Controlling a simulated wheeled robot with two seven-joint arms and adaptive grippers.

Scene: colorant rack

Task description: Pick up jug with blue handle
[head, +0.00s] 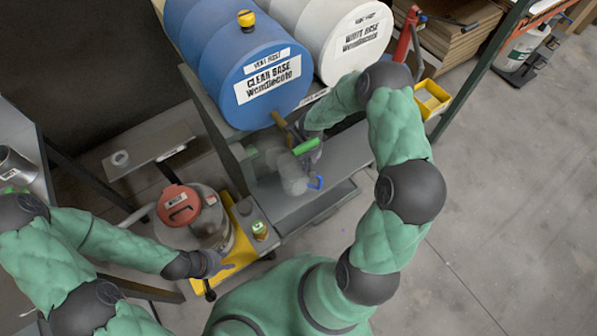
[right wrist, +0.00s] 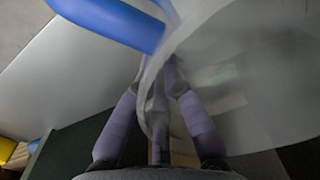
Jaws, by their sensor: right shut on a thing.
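The jug with blue handle (right wrist: 240,90) is translucent and fills much of the right wrist view. Its blue handle (right wrist: 115,20) crosses the top left there, and it shows small in the head view (head: 317,183). My right gripper (right wrist: 165,75) is shut on the jug's wall near its rim, with fingers on both sides. In the head view the right gripper (head: 307,150) is below the blue drum, beside a green handle (head: 305,146). The jug bodies there overlap and are hard to separate. My left gripper (head: 224,266) appears open and empty beside the yellow cart.
A blue drum (head: 240,60) and a white drum (head: 335,35) lie on a rack above the grey shelf (head: 280,205). A red-lidded container (head: 180,205) stands on the yellow cart (head: 243,245) at left. Open floor (head: 500,190) is at right.

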